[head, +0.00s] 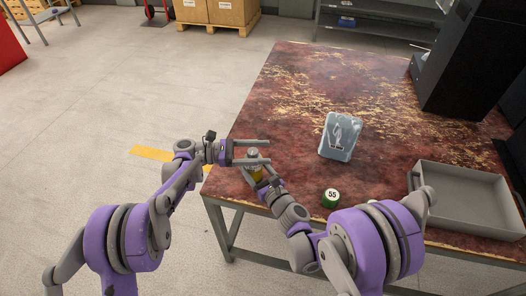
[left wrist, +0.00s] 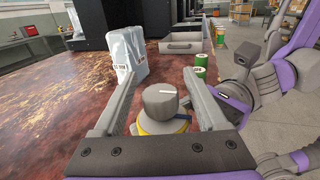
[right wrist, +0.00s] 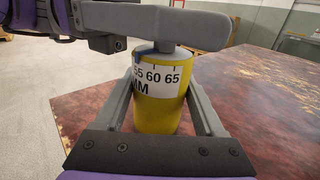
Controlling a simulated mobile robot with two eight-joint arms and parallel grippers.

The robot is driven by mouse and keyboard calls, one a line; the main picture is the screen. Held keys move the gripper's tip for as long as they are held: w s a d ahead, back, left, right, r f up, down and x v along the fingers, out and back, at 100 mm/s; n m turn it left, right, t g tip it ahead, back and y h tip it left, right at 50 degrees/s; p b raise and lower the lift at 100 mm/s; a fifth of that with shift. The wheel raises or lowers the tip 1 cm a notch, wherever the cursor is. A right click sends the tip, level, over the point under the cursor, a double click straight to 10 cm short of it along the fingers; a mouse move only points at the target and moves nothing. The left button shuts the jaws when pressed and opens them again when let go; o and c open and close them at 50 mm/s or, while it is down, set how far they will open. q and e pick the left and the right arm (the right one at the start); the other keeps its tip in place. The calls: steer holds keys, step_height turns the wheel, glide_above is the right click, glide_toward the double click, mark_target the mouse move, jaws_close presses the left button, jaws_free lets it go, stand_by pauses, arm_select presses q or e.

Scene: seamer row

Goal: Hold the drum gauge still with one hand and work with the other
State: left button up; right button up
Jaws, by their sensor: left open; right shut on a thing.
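The drum gauge (head: 257,174) is a yellow drum with a grey knob on top, standing near the table's left edge. In the right wrist view the drum (right wrist: 158,115) shows a white scale band reading 55, 60, 65 and MM. My right gripper (head: 264,180) is shut on the yellow drum, a finger on each side. My left gripper (head: 268,152) is open at the knob. In the left wrist view the knob (left wrist: 160,103), with a white line on top, sits between its spread fingers, with gaps showing. In the right wrist view a left finger (right wrist: 155,26) crosses above the drum and hides part of the knob.
A grey-white block-like pack (head: 341,136) stands mid-table. A green can marked 55 (head: 331,198) stands right of the gauge, with another beside it partly hidden by my right arm. A grey tray (head: 428,176) and a black machine (head: 470,60) occupy the right side. The table's far left is clear.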

arm_select(q)
steer(key=shift+d, duration=0.45)
steer(key=shift+c, duration=0.2)
jaws_close()
steer(key=shift+s+a+m+g+y, duration=0.1)
steer(key=shift+s+m+g+y, duration=0.15)
steer(key=shift+m+g, duration=0.7)
steer(key=shift+s+m+g+y, duration=0.1)
steer(key=shift+m+g+y, duration=0.3)
steer(key=shift+g, duration=0.9)
steer(key=shift+s+a+m+g+y, duration=0.1)
steer(key=shift+s+m+g+y, duration=0.1)
steer(key=shift+m+g, duration=0.8)
steer(key=shift+o, duration=0.2)
jaws_free()
step_height(320, 180, up, 10)
